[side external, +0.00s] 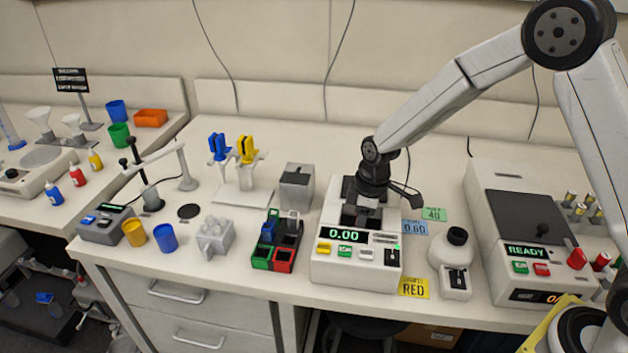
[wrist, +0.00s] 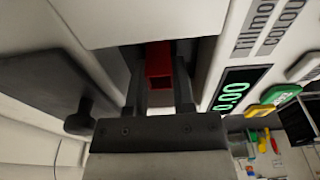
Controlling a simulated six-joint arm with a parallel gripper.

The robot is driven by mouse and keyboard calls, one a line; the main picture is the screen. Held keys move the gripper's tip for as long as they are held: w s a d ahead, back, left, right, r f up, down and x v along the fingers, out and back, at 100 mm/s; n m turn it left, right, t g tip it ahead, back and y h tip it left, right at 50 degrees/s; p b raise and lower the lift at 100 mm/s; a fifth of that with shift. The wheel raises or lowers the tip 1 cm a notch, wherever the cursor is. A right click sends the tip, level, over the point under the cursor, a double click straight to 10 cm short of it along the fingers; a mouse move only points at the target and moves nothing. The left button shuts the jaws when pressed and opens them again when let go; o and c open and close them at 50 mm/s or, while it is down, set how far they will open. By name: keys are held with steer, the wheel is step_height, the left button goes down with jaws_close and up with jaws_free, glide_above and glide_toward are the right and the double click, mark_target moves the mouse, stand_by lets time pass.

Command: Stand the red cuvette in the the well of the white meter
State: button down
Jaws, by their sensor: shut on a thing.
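The white meter (side external: 325,262) stands right of centre on the bench, its display reading 0.00. My gripper (side external: 360,218) is over the top of the meter, pointing down. In the wrist view my gripper (wrist: 160,85) is shut on the red cuvette (wrist: 158,62), which sits between the two dark fingers. The cuvette's end is at a dark recess in the meter's white top (wrist: 150,20). I cannot tell how deep the cuvette is in the well. The fingers and wrist hide the cuvette in the side view.
A rack with coloured compartments (side external: 262,264) stands left of the meter. A grey box (side external: 296,188) is behind the rack. A white round device (side external: 452,250) and a larger machine reading READY (side external: 490,245) stand to the right. A yellow RED card (side external: 414,288) lies in front.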

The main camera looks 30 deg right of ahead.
steer(key=shift+c, duration=1.9)
jaws_free()
steer(key=shift+r, duration=0.1)
step_height(320, 180, up, 7)
steer(key=s+d+m, duration=0.2)
steer(key=s+m, duration=0.2)
steer(key=s, duration=0.4)
steer(key=s+d+f+m+t+h, duration=0.1)
steer(key=s+d+m, duration=0.2)
steer(key=s+m, duration=0.2)
steer(key=shift+s+t, duration=0.3)
steer(key=shift+s, duration=1.6)
